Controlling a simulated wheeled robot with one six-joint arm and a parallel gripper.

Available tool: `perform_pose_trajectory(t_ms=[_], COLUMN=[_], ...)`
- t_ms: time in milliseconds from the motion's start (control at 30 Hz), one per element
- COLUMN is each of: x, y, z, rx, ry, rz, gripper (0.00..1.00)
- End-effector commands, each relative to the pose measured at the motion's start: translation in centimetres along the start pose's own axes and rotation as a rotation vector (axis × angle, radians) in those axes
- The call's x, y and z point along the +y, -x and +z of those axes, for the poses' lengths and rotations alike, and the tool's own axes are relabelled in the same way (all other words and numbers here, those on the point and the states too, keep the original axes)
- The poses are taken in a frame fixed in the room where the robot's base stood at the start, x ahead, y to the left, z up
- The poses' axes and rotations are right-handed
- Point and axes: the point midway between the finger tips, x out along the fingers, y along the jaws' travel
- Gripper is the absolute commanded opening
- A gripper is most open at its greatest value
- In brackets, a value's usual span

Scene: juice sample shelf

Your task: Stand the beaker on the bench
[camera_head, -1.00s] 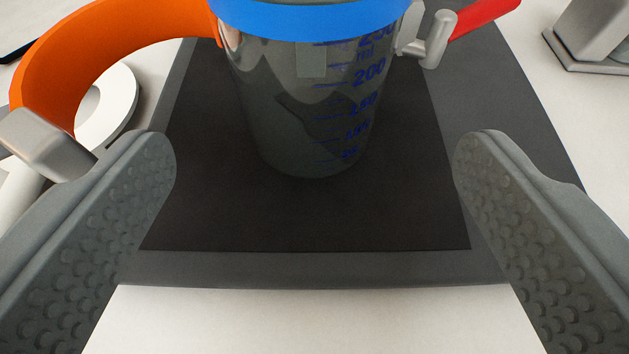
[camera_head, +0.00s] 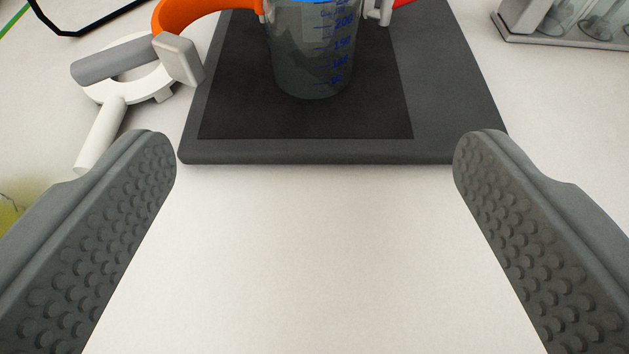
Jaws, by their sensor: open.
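The beaker (camera_head: 311,55) is clear with blue graduation marks and a blue band at its top, which the frame cuts off. It stands upright on a dark square mat (camera_head: 229,120), beyond my fingertips. An orange curved piece (camera_head: 196,12) reaches to its left side, and a small grey fitting with a red piece is at its right. My gripper (camera_head: 314,155) is open and empty, its two grey studded fingers wide apart with bare bench (camera_head: 315,260) between them.
A white ring-shaped tool (camera_head: 96,140) with a grey bar lies left of the mat. A rack with glass vessels (camera_head: 560,38) stands at the upper right. A yellowish thing (camera_head: 9,212) shows at the left edge. The bench in front of the mat is clear.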

Motion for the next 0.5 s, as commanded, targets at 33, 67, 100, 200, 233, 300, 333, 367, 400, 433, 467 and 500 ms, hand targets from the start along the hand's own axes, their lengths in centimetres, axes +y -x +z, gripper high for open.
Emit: perform_pose_trajectory(t_ms=[33, 67, 100, 200, 233, 300, 333, 367, 400, 433, 467, 500], x=[0.0, 0.0, 0.0, 0.0, 0.0, 0.0, 0.0, 0.0, 0.0, 0.0, 0.0, 0.0], y=[0.3, 0.4, 0.5, 0.7, 0.7, 0.7, 0.7, 0.7, 0.8, 0.9, 1.1, 1.6], z=[0.0, 0.0, 0.0, 0.0, 0.0, 0.0, 0.0, 0.0, 0.0, 0.0, -0.1, -0.2], rx=[0.0, 0.0, 0.0, -0.001, -0.001, -0.001, -0.001, -0.001, 0.0, 0.002, 0.005, 0.012], ry=[0.0, 0.0, 0.0, 0.0, 0.0, 0.0, 0.0, 0.0, 0.0, 0.0, 0.0, 0.0], rz=[0.0, 0.0, 0.0, 0.0, 0.0, 0.0, 0.0, 0.0, 0.0, 0.0, 0.0, 0.0], gripper=[0.82, 0.82, 0.82, 0.82, 0.82, 0.82, 0.82, 0.82, 0.82, 0.82, 0.82, 0.82])
